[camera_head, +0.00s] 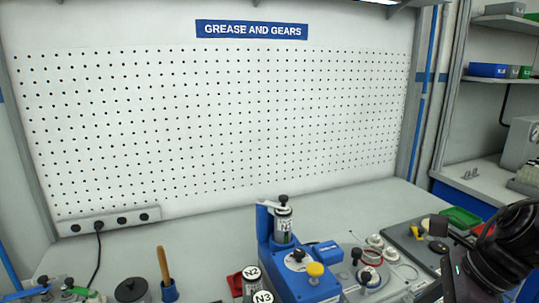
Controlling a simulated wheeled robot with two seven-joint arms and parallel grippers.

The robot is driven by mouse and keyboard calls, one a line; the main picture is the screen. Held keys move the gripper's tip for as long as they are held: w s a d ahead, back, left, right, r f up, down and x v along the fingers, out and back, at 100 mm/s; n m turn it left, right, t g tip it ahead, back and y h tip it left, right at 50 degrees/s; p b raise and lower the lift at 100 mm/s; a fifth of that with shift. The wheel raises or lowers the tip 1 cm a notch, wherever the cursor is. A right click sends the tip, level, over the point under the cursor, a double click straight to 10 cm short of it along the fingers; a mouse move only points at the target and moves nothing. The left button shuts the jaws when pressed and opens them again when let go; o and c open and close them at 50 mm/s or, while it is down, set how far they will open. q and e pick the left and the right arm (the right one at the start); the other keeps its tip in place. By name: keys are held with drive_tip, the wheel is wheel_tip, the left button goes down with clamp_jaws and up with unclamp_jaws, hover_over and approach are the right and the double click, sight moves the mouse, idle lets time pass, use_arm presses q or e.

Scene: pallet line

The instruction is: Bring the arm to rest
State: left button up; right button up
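My black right arm (512,235) comes in at the lower right corner, in front of the bench's right end. Its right gripper (452,270) is dark and partly cut off by the lower edge. I cannot tell whether its fingers are open or shut, or whether they hold anything. My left arm and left gripper are not in view.
A blue machine (300,283) with a grey cylinder (283,226) stands on the grey bench (205,240). Cans N2 (251,273) and N3 (263,297), a wooden-handled brush (164,268) and a green tray (460,217) are nearby. The pegboard (220,120) is empty.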

drive_tip(key=w+a+f+m+t+h, duration=0.15)
drive_tip(key=w+f+m+t, duration=0.45)
drive_tip(key=m, duration=0.7)
drive_tip(key=w+a+f+m+t, duration=0.25)
drive_tip(key=f+m, duration=0.45)
drive_tip(key=m, duration=0.6)
drive_tip(key=s+a+f+m+g+h, duration=0.3)
drive_tip(key=s+f+m+g, duration=0.65)
drive_tip(key=s+m, duration=0.85)
wheel_tip(320, 180, down, 32)
drive_tip(key=m, duration=0.2)
drive_tip(key=s+d+f, duration=0.2)
drive_tip(key=s+f, duration=0.7)
drive_tip(key=s+d+f, duration=0.2)
drive_tip(key=s+f, duration=0.7)
drive_tip(key=s, duration=0.1)
drive_tip(key=shift+d+g, duration=0.2)
drive_tip(key=shift+g, duration=0.1)
